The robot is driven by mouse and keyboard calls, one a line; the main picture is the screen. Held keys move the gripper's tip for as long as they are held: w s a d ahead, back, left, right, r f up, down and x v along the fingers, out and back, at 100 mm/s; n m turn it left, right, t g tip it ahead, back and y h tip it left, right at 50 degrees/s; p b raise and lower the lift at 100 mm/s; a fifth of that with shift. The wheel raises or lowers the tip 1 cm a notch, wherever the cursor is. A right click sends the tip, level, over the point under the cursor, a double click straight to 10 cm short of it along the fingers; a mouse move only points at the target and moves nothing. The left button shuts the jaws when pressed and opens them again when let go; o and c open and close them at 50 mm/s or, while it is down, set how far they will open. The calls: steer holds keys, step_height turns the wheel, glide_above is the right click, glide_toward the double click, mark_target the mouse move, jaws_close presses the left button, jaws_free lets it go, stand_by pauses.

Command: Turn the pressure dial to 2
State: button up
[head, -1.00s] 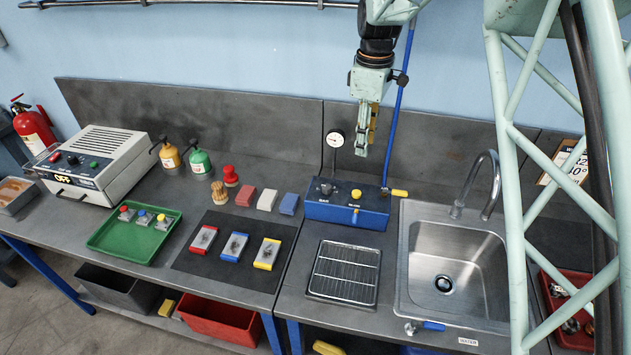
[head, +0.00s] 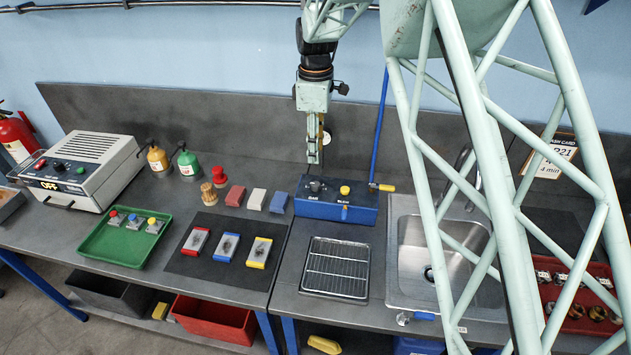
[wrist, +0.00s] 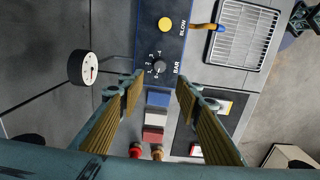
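The pressure dial is a dark knob (wrist: 159,67) marked BAR, with numbers around it, on a blue box (head: 335,211). In the head view the knob (head: 315,186) is at the box's left end, close below my gripper (head: 314,160). In the wrist view my gripper (wrist: 158,85) is open and empty, its two ribbed fingers wide apart. The knob shows beyond and between the fingertips, apart from them. A round white gauge (wrist: 83,67) stands left of the box in the wrist view. In the head view the gripper hides most of the gauge. The knob's exact setting is too small to read.
A wire rack (head: 337,268) and sink (head: 408,290) lie nearby. Blue, white and red blocks (head: 256,199) stand left of the box.

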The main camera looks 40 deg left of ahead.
mark_target(316, 184)
steer(key=shift+f+p, duration=0.75)
steer(key=shift+f, duration=5.95)
steer(key=c, duration=0.9)
steer(key=shift+o, duration=0.2)
